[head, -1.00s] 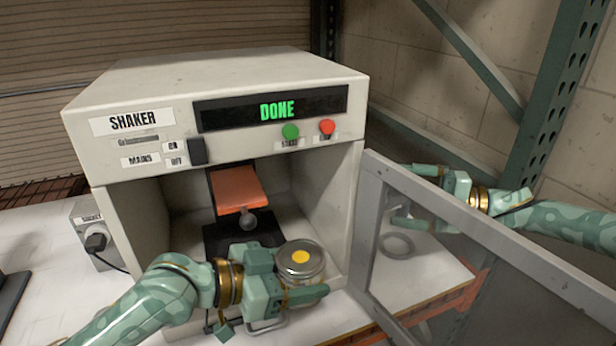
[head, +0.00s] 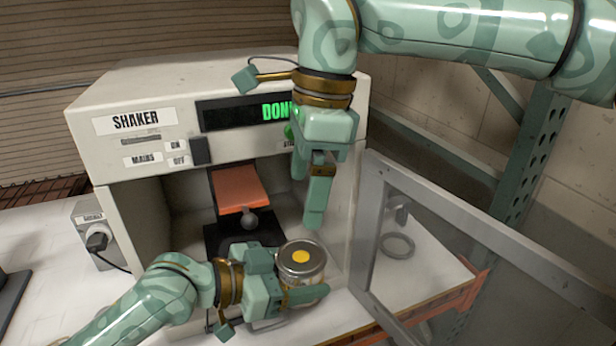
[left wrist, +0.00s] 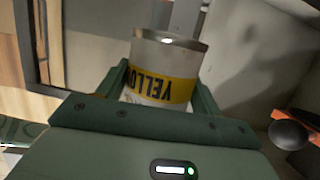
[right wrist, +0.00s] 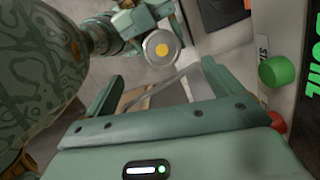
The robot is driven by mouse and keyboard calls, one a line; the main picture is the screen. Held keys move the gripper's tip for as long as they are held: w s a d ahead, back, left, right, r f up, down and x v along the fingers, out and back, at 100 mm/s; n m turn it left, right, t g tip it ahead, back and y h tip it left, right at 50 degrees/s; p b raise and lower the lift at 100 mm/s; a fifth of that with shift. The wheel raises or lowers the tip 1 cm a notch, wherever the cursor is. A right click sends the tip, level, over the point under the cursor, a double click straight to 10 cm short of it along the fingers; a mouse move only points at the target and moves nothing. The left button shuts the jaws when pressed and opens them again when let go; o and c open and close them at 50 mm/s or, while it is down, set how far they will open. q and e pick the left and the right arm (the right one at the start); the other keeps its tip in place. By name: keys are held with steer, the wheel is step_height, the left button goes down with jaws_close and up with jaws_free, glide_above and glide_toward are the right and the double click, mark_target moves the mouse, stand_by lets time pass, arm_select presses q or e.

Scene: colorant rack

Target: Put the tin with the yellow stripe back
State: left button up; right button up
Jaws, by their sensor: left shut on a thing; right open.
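The tin (head: 301,258) has a metal lid with a yellow dot. In the left wrist view its yellow stripe (left wrist: 160,86) shows, with upside-down lettering beginning "YELLO". My left gripper (head: 296,292) is shut around the tin's sides and holds it at the front of the shaker's open chamber. My right gripper (head: 310,200) points down above and slightly right of the tin, in front of the shaker's right side. It is open and empty. In the right wrist view its fingers (right wrist: 150,95) are apart, with the tin's lid (right wrist: 161,48) beyond them.
The shaker (head: 130,180) shows a partly covered "DONE" display. An orange clamp pad (head: 238,190) is inside its chamber. A metal ring (head: 398,246) lies on the white table (head: 430,268) behind the door. Green rack uprights stand at right.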

mark_target(298, 256)
steer(key=f, duration=0.8)
steer(key=a+f, duration=0.1)
steer(key=f, duration=0.3)
steer(key=shift+r, duration=0.1)
steer(key=c, duration=1.1)
steer(key=o, duration=1.1)
